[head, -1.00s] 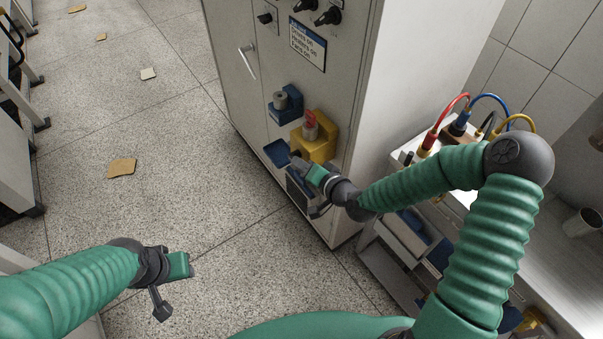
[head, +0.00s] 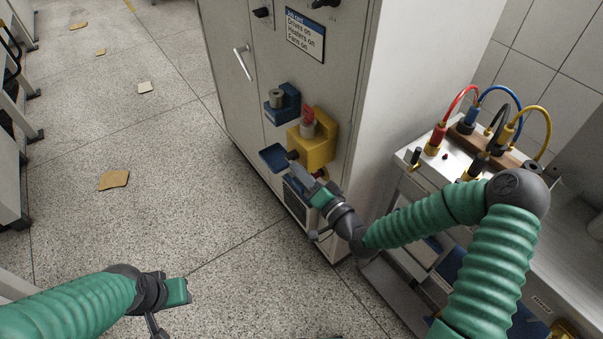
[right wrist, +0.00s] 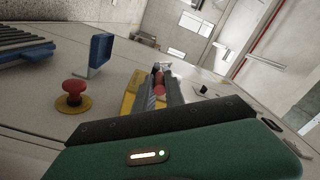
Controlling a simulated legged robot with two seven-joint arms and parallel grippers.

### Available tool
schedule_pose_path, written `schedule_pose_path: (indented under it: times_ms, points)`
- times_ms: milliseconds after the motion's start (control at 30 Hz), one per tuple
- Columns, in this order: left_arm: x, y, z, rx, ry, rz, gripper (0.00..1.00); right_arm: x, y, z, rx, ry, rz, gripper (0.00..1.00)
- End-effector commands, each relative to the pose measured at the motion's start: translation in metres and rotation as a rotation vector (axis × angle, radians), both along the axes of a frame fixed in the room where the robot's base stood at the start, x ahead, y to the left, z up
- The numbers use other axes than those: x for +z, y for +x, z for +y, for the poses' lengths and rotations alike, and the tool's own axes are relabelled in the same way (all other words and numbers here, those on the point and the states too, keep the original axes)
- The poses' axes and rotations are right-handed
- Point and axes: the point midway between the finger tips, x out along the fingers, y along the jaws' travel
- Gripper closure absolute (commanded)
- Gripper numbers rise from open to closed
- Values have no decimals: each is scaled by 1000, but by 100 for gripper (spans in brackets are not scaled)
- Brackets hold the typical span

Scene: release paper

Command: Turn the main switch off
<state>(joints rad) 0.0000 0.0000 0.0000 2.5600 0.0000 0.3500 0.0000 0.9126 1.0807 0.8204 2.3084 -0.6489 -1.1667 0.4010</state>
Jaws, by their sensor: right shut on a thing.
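A yellow box (head: 324,152) sticks out from the front of the grey cabinet, with a grey cylinder (head: 307,128) and a red piece (head: 308,112) on top and a dark knob (head: 293,155) at its front. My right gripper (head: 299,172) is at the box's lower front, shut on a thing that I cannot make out. In the right wrist view the dark fingers (right wrist: 163,90) reach to the yellow box (right wrist: 131,92); red shows between them. My left gripper (head: 180,291) hangs over the floor, away from the cabinet; its jaws do not show clearly.
A blue bracket (head: 285,103) and a blue tray (head: 272,158) stand out beside the box. The right wrist view shows a red mushroom button (right wrist: 75,90) close by. A bench with coloured cables (head: 492,125) is at the right.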

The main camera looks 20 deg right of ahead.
Motion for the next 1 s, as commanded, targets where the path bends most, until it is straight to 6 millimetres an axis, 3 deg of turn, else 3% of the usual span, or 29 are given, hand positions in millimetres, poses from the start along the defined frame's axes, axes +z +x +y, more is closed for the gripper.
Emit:
schedule_pose_path:
  times_ms: [200,233,400,767,867,1000]
  points:
    - [0,0,0,0,0,0,64,-3,-1,1,2,-1,8,100]
    - [0,0,0,0,0,0,64,-3,-1,1,2,-1,8,83]
    - [0,0,0,0,0,0,64,-2,0,1,2,-1,6,64]
    - [2,0,0,0,0,0,64,0,-7,-2,1,-1,4,64]
    - [6,0,0,0,0,0,64,0,-24,-9,-1,-1,5,64]
    - [13,0,0,0,0,0,64,-1,-61,-23,-4,1,8,64]
